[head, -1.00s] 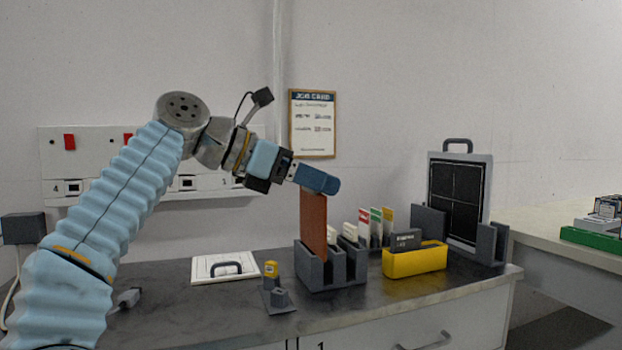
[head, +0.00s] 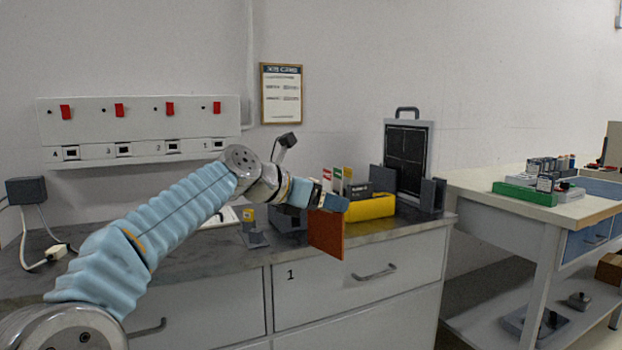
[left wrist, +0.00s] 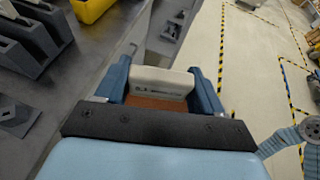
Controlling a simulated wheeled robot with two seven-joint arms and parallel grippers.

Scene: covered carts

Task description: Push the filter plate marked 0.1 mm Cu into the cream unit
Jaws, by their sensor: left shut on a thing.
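The copper-coloured filter plate (head: 326,236) hangs upright below my left gripper (head: 334,202), out past the front edge of the bench. In the left wrist view, the gripper's blue fingers (left wrist: 161,78) are shut on the plate's cream top grip (left wrist: 163,82). Its printing seems to start with 0.1, but the rest is too small to read. The brown plate face (left wrist: 155,103) shows below the grip. The dark grey slotted rack (head: 290,219) stands behind the gripper, partly hidden. I cannot pick out the cream unit. My right gripper is not in view.
A yellow bin (head: 372,207) and a framed black panel (head: 406,158) stand on the grey bench. A small grey stand (head: 252,236) is left of the rack.

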